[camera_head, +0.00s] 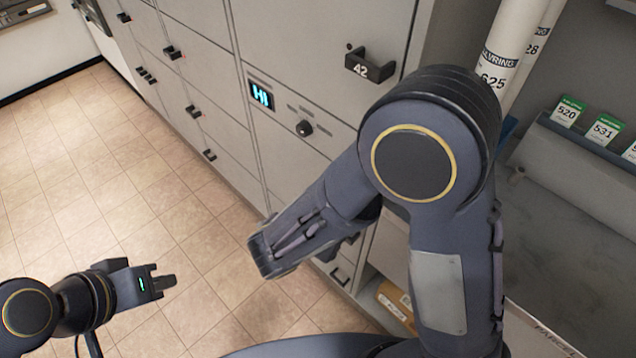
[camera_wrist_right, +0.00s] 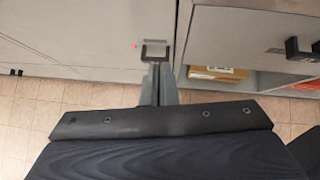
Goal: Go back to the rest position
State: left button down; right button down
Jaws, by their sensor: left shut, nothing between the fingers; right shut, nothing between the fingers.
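My left gripper (camera_head: 163,280) shows in the head view at the lower left, over the tiled floor. It is shut and empty, with a small green light on its body. My right arm reaches in from the right of the head view and bends across the front of the lockers. In the right wrist view my right gripper (camera_wrist_right: 158,84) is shut with nothing between its fingers. Its fingers appear just below a black locker handle (camera_wrist_right: 153,47) in the picture; I cannot tell if they touch it. In the head view I cannot make out the right fingertips.
Grey lockers (camera_head: 215,85) with black handles line the middle, one marked 42 (camera_head: 369,65). A small lit display (camera_head: 261,95) sits above a knob (camera_head: 304,128). An open compartment holds a parcel (camera_head: 394,302). A counter (camera_head: 570,220) with numbered cards stands right. Tiled floor (camera_head: 90,190) is clear at left.

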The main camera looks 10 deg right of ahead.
jog(key=s+d+r+m+y+p, duration=0.1)
jog(key=s+d+r+m+y, duration=0.2)
jog(key=m, duration=0.6)
jog(key=s+d+r+m+y+p, duration=0.2)
jog(key=s+d+r+m, duration=0.3)
jog(key=r+m, duration=0.3)
jog(key=s+d+r+m+g+y+p, duration=0.1)
jog(key=s+d+r+m+y, duration=0.4)
jog(key=m, duration=0.7)
jog(key=shift+s+r+p, duration=0.3)
jog(key=shift+s+r, duration=0.1)
jog(key=shift+r, duration=0.3)
